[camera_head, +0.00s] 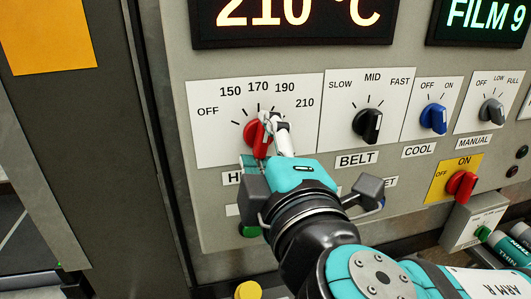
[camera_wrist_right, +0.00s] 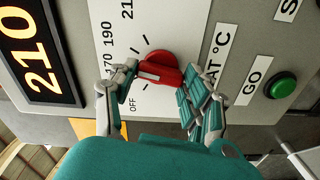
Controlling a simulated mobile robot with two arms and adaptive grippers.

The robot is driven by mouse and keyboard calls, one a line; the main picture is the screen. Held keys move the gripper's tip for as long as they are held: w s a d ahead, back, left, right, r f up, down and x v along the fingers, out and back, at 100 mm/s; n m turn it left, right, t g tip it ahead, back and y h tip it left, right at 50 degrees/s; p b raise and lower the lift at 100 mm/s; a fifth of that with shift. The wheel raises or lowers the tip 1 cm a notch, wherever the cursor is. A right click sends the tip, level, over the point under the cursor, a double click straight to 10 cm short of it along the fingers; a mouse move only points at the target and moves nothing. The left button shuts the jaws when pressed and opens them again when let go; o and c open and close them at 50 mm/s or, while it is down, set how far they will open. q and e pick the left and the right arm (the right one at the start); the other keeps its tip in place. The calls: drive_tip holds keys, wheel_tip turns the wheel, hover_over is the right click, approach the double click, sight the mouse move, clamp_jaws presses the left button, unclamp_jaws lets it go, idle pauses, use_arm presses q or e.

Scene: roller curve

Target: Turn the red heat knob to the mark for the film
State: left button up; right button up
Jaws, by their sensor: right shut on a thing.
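The red heat knob (camera_head: 257,138) sits on a white dial plate marked OFF, 150, 170, 190 and 210. My right gripper (camera_head: 268,128) is shut on the knob, its fingers on either side of it. The knob also shows between the fingers in the right wrist view (camera_wrist_right: 160,68), with a white pointer line on it. The fingers partly cover the dial, and I cannot tell exactly which mark the pointer meets. A display (camera_head: 293,20) above reads 210 °C. Another display (camera_head: 484,20) reads FILM 9. My left gripper is not in view.
The black belt knob (camera_head: 367,125), blue cool knob (camera_head: 434,118) and grey manual knob (camera_head: 492,111) sit to the right. A red ON/OFF switch (camera_head: 462,184) is lower right. A green button (camera_wrist_right: 281,85) marked GO is below the heat dial.

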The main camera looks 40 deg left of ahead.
drive_tip(key=n+b, duration=0.1)
drive_tip(key=n, duration=0.3)
drive_tip(key=shift+f+n, duration=0.1)
drive_tip(key=shift+n, duration=0.2)
drive_tip(key=shift+n+b, duration=0.75)
drive_tip(key=shift+n, duration=1.05)
drive_tip(key=o, duration=1.2)
drive_tip(key=shift+c, duration=0.2)
